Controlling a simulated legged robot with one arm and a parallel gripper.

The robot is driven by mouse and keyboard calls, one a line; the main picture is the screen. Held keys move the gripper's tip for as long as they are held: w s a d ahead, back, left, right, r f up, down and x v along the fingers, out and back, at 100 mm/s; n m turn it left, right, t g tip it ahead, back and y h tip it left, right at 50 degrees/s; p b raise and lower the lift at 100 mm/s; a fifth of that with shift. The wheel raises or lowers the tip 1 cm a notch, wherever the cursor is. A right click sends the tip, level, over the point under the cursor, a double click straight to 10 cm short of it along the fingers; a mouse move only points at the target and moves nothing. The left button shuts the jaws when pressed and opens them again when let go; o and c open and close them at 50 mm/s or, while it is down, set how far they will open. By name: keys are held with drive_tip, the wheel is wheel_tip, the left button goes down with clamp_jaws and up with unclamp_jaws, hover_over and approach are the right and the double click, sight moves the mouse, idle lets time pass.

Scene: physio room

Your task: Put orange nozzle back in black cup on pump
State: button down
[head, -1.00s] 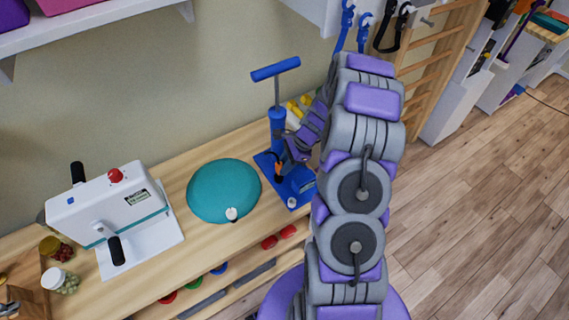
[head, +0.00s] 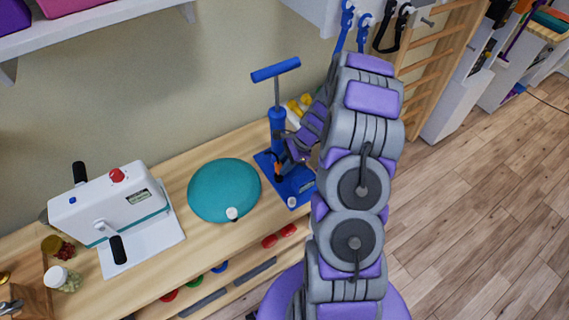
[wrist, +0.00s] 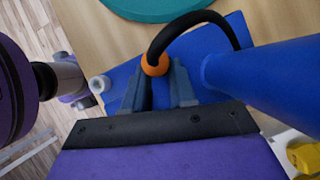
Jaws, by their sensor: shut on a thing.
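The blue pump (head: 277,125) stands upright on its blue base at the wall side of the bench. Its barrel also fills the right of the wrist view (wrist: 270,75). My gripper (wrist: 156,78) is low over the base, beside the barrel, with its fingers closed about the orange nozzle (wrist: 155,64). The black hose (wrist: 192,20) arcs from the nozzle over toward the barrel. In the head view, a small dark piece (head: 278,172) shows by the gripper; I cannot tell whether it is the black cup. The cup is not clearly visible in the wrist view.
A teal balance cushion (head: 223,190) sits left of the pump on the wooden bench (head: 165,168). A white crank machine (head: 112,210) and jars stand farther left. Yellow items (wrist: 303,156) lie close behind the pump. Straps (head: 362,25) hang above my arm.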

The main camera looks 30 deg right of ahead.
drive_tip(key=shift+f, duration=1.35)
idle(1.1)
drive_tip(key=c, duration=0.8)
unclamp_jaws()
drive_tip(key=shift+r+p, duration=0.15)
drive_tip(key=shift+p, duration=0.2)
drive_tip(key=shift+r+p, duration=2.65)
drive_tip(key=shift+r, duration=0.75)
